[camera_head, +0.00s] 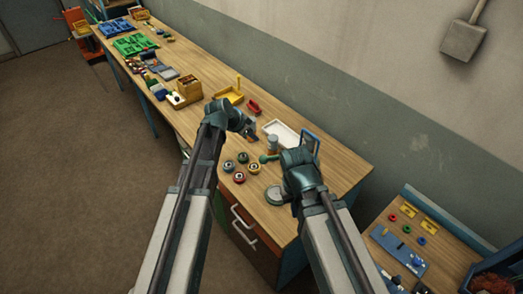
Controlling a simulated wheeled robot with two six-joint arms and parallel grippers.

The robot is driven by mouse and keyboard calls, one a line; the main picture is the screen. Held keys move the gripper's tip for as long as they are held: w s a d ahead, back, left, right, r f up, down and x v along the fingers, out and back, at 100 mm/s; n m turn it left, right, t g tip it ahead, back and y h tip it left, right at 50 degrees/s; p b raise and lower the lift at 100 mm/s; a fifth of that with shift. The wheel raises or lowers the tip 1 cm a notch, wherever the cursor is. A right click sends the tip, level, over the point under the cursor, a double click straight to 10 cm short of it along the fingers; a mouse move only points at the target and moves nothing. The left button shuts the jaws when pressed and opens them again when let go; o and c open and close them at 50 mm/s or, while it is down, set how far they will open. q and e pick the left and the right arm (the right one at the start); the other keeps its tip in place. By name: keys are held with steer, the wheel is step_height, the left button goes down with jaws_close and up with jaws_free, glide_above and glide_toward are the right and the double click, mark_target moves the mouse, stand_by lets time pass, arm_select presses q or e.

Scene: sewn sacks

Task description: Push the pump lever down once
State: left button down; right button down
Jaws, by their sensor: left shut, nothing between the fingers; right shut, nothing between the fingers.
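A green ball-ended lever (267,158) shows just left of my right wrist; I take it for the pump lever. It looks roughly level, and its other end is hidden behind my wrist. A small grey cylinder (272,142) stands just behind it. How the two join is too small to tell. My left gripper (250,130) is shut and empty above the bench, left of the cylinder and apart from the lever. My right gripper (299,158) is close to the right of the lever; its fingertips are hidden by the wrist. I cannot tell whether it touches the lever.
The wooden bench (338,176) also holds several coloured round pieces (240,168), a white tray (283,131), a blue frame (311,139), a grey disc (274,195), a yellow tray (230,95) and a red piece (253,107). The bench's right end is clear.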

arm_select(q)
steer(key=shift+f, duration=0.1)
steer(key=b, duration=0.9)
glide_above(262, 158)
steer(key=f, duration=0.8)
steer(key=shift+w+d+f, duration=0.35)
steer(key=shift+d, duration=0.05)
step_height(262, 158, down, 2)
steer(key=shift+s+a+f+b, duration=0.15)
steer(key=shift+b, duration=0.85)
steer(key=shift+s+a+f+b, duration=0.1)
steer(key=shift+a+f+b, duration=0.05)
steer(key=shift+f+b, duration=0.45)
steer(key=shift+r, duration=0.1)
